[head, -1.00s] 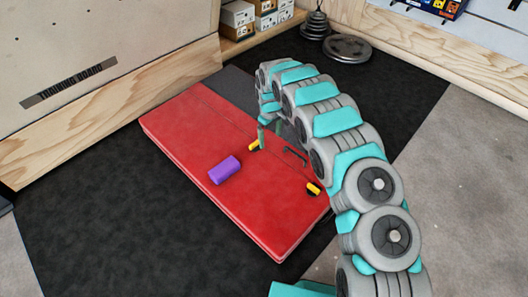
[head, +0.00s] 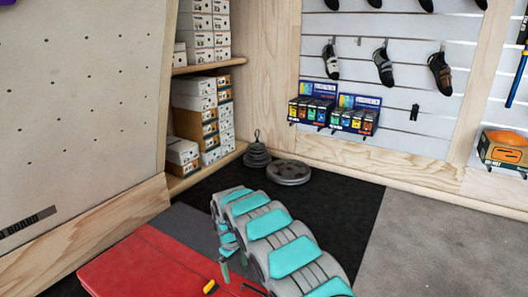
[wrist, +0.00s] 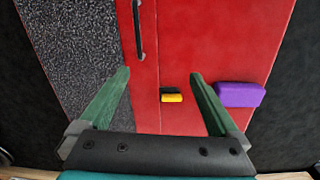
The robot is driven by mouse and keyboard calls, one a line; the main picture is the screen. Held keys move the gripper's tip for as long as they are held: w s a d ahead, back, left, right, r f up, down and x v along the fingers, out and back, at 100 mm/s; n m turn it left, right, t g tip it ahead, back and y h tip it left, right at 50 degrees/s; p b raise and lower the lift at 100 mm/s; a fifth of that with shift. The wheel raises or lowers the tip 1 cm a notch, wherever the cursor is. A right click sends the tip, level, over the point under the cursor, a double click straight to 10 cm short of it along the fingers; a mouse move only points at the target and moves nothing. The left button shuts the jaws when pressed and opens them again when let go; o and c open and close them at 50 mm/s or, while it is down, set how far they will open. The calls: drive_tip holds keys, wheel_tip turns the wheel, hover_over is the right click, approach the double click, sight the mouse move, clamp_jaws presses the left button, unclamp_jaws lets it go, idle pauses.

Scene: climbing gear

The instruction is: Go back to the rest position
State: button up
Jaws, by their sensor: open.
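My gripper (wrist: 160,88) is open and empty in the wrist view, its two green fingers spread wide above the red mat (wrist: 215,45). In the head view my gripper (head: 230,268) is partly hidden by my own arm, above the red mat (head: 150,268). A purple block (wrist: 240,95) lies on the mat to the right of the fingers in the wrist view. A small yellow and black brush-like piece (wrist: 172,95) lies on the mat between the fingers' directions; one such piece (head: 210,287) also shows in the head view.
A black handle (wrist: 138,28) is on the mat. Weight plates (head: 288,172) and a kettlebell-like stack (head: 257,156) stand on the black floor mat. Shelves of boxes (head: 195,95), a climbing wall (head: 80,110) and a shoe display (head: 385,65) surround the area. Grey floor (head: 430,235) at right is clear.

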drive_tip(key=s+d+r+m+h, duration=0.1)
drive_tip(key=s+d+r+m, duration=0.15)
drive_tip(key=d+r, duration=0.5)
drive_tip(key=s+d+r+m, duration=0.1)
drive_tip(key=s+d+r, duration=0.3)
drive_tip(key=d+r, duration=0.35)
drive_tip(key=s+d+r+m+p, duration=0.2)
drive_tip(key=s+d+r+m, duration=0.1)
drive_tip(key=s+d+r, duration=0.55)
drive_tip(key=s+d+r+m+g, duration=0.1)
drive_tip(key=s+r+m, duration=0.1)
drive_tip(key=s, duration=1.4)
drive_tip(key=s+d+r+m+y+p, duration=0.1)
drive_tip(key=s+r+m, duration=0.1)
drive_tip(key=s, duration=1.5)
drive_tip(key=shift+d+r+g+y, duration=0.3)
drive_tip(key=shift+d+r+g, duration=0.1)
drive_tip(key=shift+r, duration=0.2)
